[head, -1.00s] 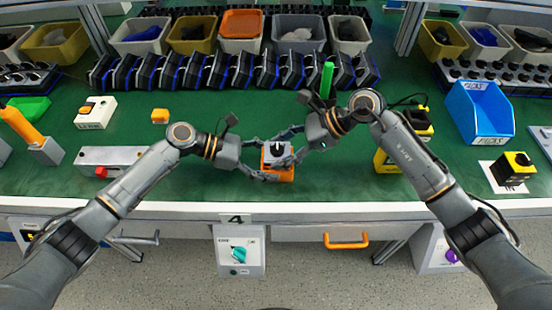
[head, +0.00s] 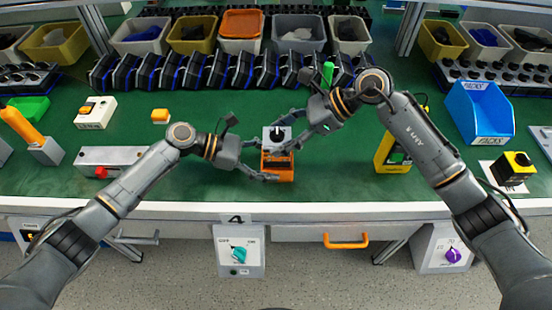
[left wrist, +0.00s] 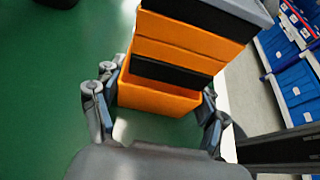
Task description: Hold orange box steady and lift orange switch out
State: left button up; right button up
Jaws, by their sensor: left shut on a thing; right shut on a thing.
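The orange box (head: 279,176) stands near the front edge of the green bench. My left gripper (head: 268,163) is shut on it, with a finger on either side of the box in the left wrist view (left wrist: 155,96). The orange switch (head: 277,134), with a grey top and black knob, is above the box. In the left wrist view its orange body (left wrist: 180,48) rises over a black band; I cannot tell whether its lower end is fully clear of the box. My right gripper (head: 289,138) is shut on the switch, partly hiding it.
A black-and-yellow device (head: 393,155) stands to the right, and a blue bin (head: 480,112) beyond it. A grey box with a red button (head: 110,158) lies to the left. A row of black devices (head: 235,72) runs along the back.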

pick_arm(q)
jog(key=shift+f, duration=0.1)
pick_arm(e)
jog(key=shift+r, duration=1.15)
pick_arm(q)
jog(key=o, duration=1.3)
jog(key=shift+c, duration=0.2)
